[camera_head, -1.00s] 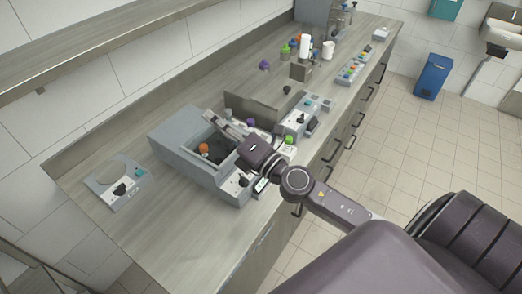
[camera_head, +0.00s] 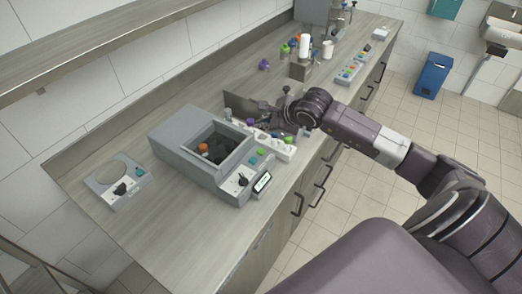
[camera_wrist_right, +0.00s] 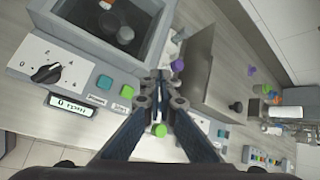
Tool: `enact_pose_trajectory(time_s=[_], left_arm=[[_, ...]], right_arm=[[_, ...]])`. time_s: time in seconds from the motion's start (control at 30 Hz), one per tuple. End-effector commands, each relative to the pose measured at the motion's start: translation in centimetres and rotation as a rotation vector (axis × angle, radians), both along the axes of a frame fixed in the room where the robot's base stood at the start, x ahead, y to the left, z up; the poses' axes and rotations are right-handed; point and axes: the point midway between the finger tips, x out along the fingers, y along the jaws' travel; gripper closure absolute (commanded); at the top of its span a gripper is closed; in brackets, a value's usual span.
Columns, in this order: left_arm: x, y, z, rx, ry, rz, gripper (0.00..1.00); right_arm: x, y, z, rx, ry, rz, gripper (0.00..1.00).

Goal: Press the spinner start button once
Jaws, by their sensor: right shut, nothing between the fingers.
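The spinner is a grey box (camera_head: 172,150) with an open dark chamber (camera_head: 215,150) holding an orange-capped tube (camera_head: 203,148). Its front panel has a knob (camera_head: 243,181), a display (camera_head: 262,182), a teal button (camera_head: 253,161) and a green button (camera_head: 262,152). In the right wrist view the display (camera_wrist_right: 73,105) reads about 0 rpm, and the teal button (camera_wrist_right: 104,82) and green button (camera_wrist_right: 127,91) lie left of the fingers. Their labels are too small to read surely. My right gripper (camera_wrist_right: 160,76) is shut and empty, apart from the buttons. My left gripper is out of view.
A white rack (camera_head: 272,140) with purple- and green-capped tubes is beside the spinner, close under my right gripper. An upright grey panel (camera_head: 240,106) stands behind it. A small device with a round cutout (camera_head: 120,182) sits at left. The front-left counter is clear.

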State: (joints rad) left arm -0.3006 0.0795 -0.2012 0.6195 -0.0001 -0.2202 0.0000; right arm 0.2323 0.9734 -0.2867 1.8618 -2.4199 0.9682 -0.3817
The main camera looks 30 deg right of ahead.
Motion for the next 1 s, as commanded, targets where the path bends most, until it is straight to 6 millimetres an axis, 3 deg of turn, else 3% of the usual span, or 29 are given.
enact_pose_trajectory(time_s=[0.57, 1.0], left_arm=[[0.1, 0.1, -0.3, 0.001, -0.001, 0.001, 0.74], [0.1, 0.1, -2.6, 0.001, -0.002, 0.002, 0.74]], right_arm=[[0.0, 0.0, -1.0, -0.001, 0.003, -0.001, 1.00], [-0.1, 0.0, -6.9, -0.001, 0.004, -0.001, 1.00]])
